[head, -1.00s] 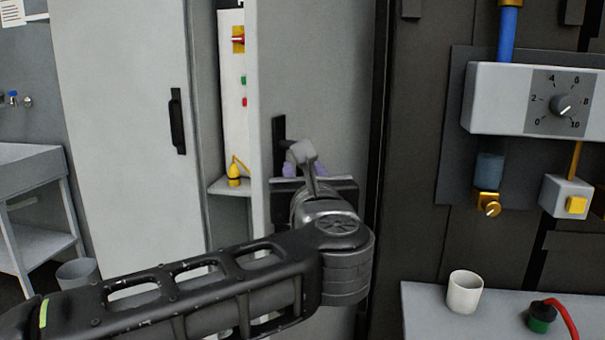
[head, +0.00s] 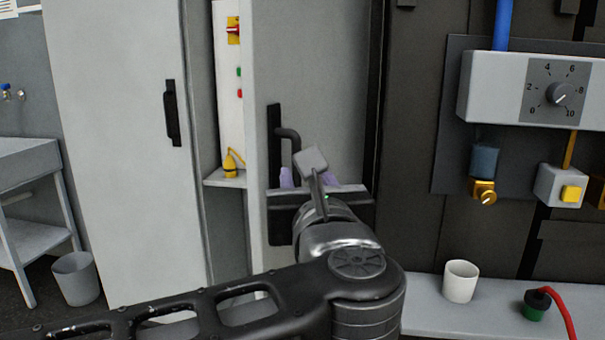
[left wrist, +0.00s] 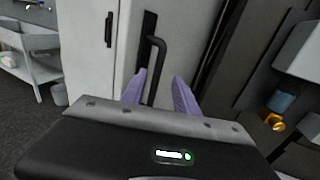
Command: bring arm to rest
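My left arm comes in from the left in the head view and ends at my left gripper (head: 312,178), which is in front of the right cabinet door. In the left wrist view the two purple fingers of the left gripper (left wrist: 160,92) stand apart, with a gap between them. The black door handle (left wrist: 155,60) shows beyond and between the fingers, and nothing is seen held. In the head view the handle (head: 288,138) is partly hidden behind the gripper. My right gripper is in neither view.
The right cabinet door (head: 320,80) stands ajar, showing a panel with a red switch (head: 233,30) and a yellow item (head: 230,164) on a shelf. A dial box (head: 540,88) is on the right wall. A white cup (head: 460,281) and green plug (head: 537,304) sit on the counter.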

